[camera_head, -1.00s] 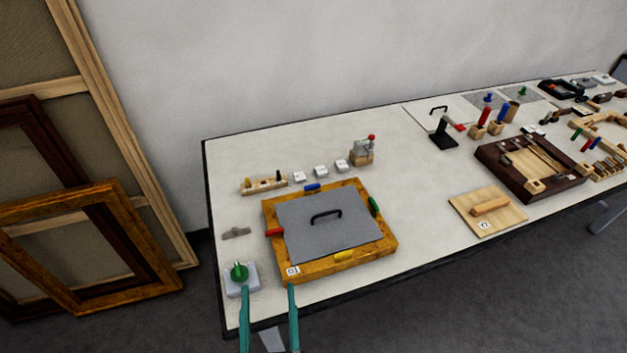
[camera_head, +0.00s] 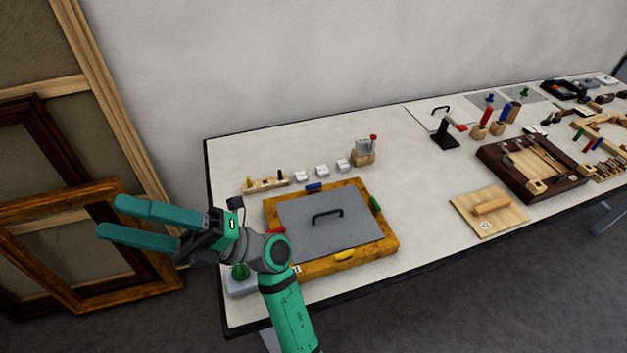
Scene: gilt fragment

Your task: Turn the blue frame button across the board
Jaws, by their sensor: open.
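The blue frame button (camera_head: 314,188) is on the far rail of a gilt wooden frame (camera_head: 352,190) lying on the table. A grey board (camera_head: 355,232) with a black handle (camera_head: 327,215) fills the frame. A red button (camera_head: 277,231), partly behind my arm, is on the left rail, a green button (camera_head: 375,203) on the right rail and a yellow button (camera_head: 345,255) on the near rail. My gripper (camera_head: 108,218) is open and empty, its fingers pointing left, past the table's left edge. It is well apart from the blue button. My arm hides the frame's near left corner.
A white block with a green knob (camera_head: 240,271) sits at the table's near left corner, partly behind my arm. A small wooden rack (camera_head: 266,184), several white blocks and a red-knobbed device (camera_head: 363,152) stand behind the frame. Leaning frames (camera_head: 100,250) stand left of the table.

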